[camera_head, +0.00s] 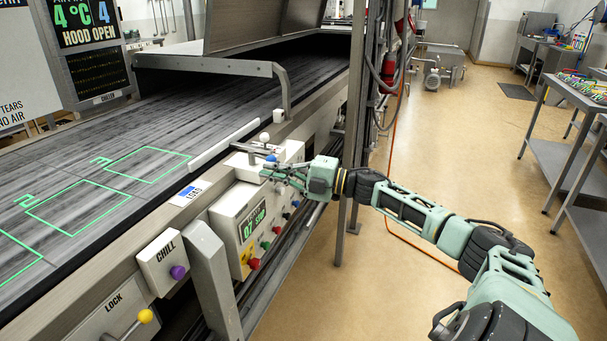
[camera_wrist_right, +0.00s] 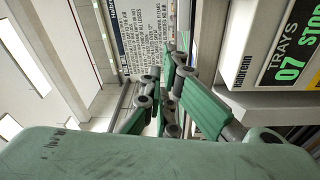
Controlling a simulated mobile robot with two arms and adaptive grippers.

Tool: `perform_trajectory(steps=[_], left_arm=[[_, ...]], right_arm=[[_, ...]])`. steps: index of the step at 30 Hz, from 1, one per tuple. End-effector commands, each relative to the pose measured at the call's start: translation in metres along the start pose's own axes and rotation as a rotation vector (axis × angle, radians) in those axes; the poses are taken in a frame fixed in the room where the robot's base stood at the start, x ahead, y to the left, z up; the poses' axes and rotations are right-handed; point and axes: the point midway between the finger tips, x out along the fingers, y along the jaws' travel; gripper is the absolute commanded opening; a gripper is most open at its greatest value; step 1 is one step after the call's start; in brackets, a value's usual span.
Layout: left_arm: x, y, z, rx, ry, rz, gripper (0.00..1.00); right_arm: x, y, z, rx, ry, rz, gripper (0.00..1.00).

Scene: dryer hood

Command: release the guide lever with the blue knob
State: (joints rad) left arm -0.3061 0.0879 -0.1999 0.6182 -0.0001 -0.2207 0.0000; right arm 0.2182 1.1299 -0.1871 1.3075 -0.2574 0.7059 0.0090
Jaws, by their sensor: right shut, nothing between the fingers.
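The blue knob (camera_head: 271,158) shows as a small blue ball beside the raised metal fitting on the conveyor's side, in the head view. Its lever is mostly hidden, so I cannot tell its setting. My right gripper (camera_head: 269,174) is shut and empty, just below the blue knob and above the TRAYS counter box (camera_head: 236,213). I cannot tell whether its fingers touch the knob or lever. In the right wrist view the gripper's green and black fingers (camera_wrist_right: 165,100) show close together, with the counter box (camera_wrist_right: 290,45) to their right; no blue knob shows there. My left gripper is not in view.
A white knob (camera_head: 264,137) stands just behind the blue one. The CHILL box with a purple knob (camera_head: 178,272) and the LOCK lever with a yellow knob (camera_head: 146,316) are nearer. The conveyor belt (camera_head: 85,160) lies left; open floor (camera_head: 460,140) lies right.

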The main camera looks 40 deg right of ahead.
Motion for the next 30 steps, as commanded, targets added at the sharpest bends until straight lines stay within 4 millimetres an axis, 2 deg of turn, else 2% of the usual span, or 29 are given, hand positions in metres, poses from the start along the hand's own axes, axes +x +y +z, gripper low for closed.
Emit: perform_trajectory(steps=[1, 6, 12, 15, 21, 30], left_arm=[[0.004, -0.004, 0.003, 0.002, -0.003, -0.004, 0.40], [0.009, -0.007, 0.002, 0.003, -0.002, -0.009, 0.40], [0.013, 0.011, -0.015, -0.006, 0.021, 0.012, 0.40], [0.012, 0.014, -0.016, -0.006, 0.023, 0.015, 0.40], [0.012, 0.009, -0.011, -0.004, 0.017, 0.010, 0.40], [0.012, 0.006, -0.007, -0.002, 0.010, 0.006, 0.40]], right_arm=[[-0.008, -0.005, 0.002, 0.000, -0.002, -0.006, 0.00], [-0.032, -0.004, 0.007, 0.001, -0.001, -0.006, 0.00], [-0.059, -0.002, 0.012, 0.001, 0.002, -0.006, 0.00], [-0.070, -0.001, 0.014, 0.002, 0.002, -0.004, 0.00], [-0.081, 0.000, 0.016, 0.001, 0.003, -0.003, 0.00], [-0.082, 0.001, 0.016, 0.000, 0.004, -0.002, 0.00]])
